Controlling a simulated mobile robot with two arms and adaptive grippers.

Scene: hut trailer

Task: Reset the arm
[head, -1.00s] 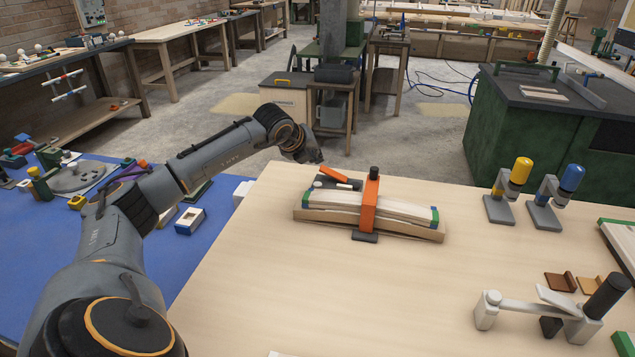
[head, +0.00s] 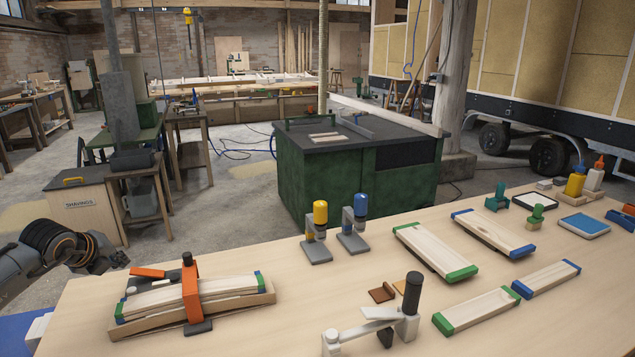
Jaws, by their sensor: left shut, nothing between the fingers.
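My left gripper (head: 115,262) is at the left edge of the head view, at the end of my arm. It is shut and empty, a little beyond the far left edge of the wooden workbench (head: 255,285). It is apart from the clamped boards (head: 215,283) that lie on the bench at the front left, with an orange clamp (head: 190,288) across them. My right gripper is not in view.
A yellow-topped tool (head: 319,228) and a blue-topped tool (head: 355,220) stand at the back of the bench. Boards with green ends (head: 435,250) and a black-handled clamp (head: 400,310) lie to the right. A green machine cabinet (head: 330,180) stands beyond the bench.

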